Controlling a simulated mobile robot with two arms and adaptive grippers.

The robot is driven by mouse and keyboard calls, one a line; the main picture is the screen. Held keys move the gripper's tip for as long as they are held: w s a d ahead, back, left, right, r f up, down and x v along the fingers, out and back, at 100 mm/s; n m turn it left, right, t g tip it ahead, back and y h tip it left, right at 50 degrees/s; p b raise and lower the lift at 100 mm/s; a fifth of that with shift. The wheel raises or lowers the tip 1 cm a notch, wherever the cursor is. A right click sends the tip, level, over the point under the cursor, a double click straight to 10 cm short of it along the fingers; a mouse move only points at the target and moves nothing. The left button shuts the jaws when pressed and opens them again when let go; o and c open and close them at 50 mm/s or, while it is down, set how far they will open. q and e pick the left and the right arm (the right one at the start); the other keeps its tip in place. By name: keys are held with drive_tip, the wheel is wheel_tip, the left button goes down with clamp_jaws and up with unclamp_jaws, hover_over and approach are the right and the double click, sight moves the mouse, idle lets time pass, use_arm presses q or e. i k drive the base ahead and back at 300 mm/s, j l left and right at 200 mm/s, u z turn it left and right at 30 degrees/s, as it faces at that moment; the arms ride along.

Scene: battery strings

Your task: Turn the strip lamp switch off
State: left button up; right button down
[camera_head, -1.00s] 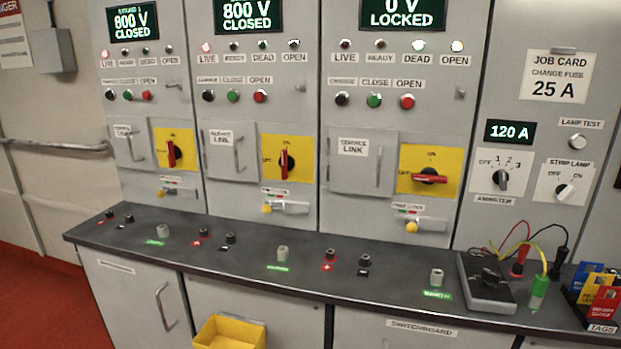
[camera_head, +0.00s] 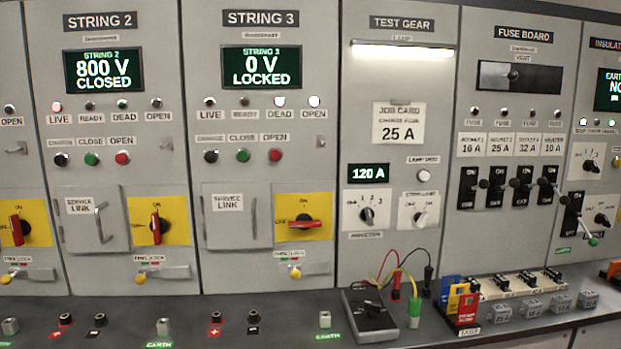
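The strip lamp switch (camera_head: 421,216) is a white rotary knob on a pale plate in the test gear panel, right of the ammeter selector knob (camera_head: 367,214). Its knob looks tilted toward the upper right, but its small labels are too blurred to read now. The strip lamp (camera_head: 404,51) at the top of the same panel is lit, a bright white bar. Neither of my grippers is in view, and nothing covers the switch.
A black meter box (camera_head: 369,315) with leads and a green clip (camera_head: 414,314) sits on the bench below the switch. Coloured tags (camera_head: 462,304) stand to its right. Fuse board handles (camera_head: 522,184) project further right. The space before the switch is clear.

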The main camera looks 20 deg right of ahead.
sight(420, 219)
drive_tip(key=z, duration=1.35)
